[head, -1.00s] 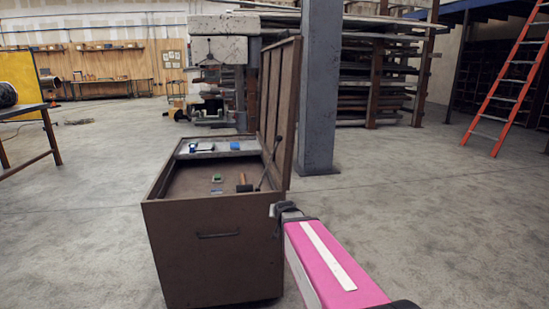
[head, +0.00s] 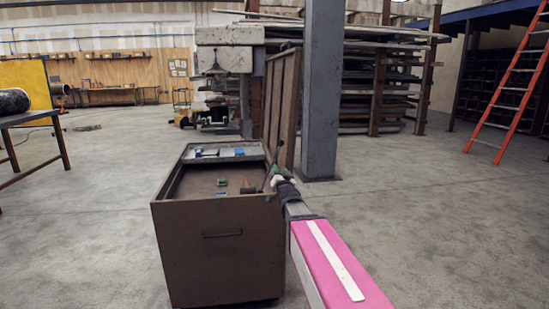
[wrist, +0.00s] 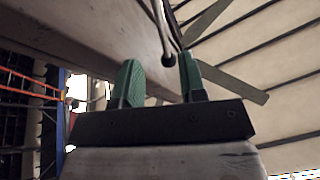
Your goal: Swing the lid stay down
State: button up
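The brown chest (head: 218,262) stands with its lid (head: 281,100) raised upright on its right side. The lid stay is a thin dark rod (head: 264,180) at the chest's right rim, partly hidden by my gripper in the head view. In the wrist view the stay (wrist: 161,32) comes down from the top as a thin rod with a dark round end. My gripper (head: 274,171) is beside the lid near the right rim. Its green fingers (wrist: 160,80) are apart, and the rod's end shows in line with the gap between them. I cannot tell whether they touch it.
A shallow tray (head: 225,152) with small items lies at the back of the chest. A green item (head: 222,182) and a dark one lie inside. A grey column (head: 321,90) stands close behind the lid at right. The floor around the chest is clear.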

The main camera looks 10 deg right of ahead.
jog(key=x, duration=1.1)
jog(key=shift+r, duration=0.2)
jog(key=shift+s, duration=0.1)
grip_shut()
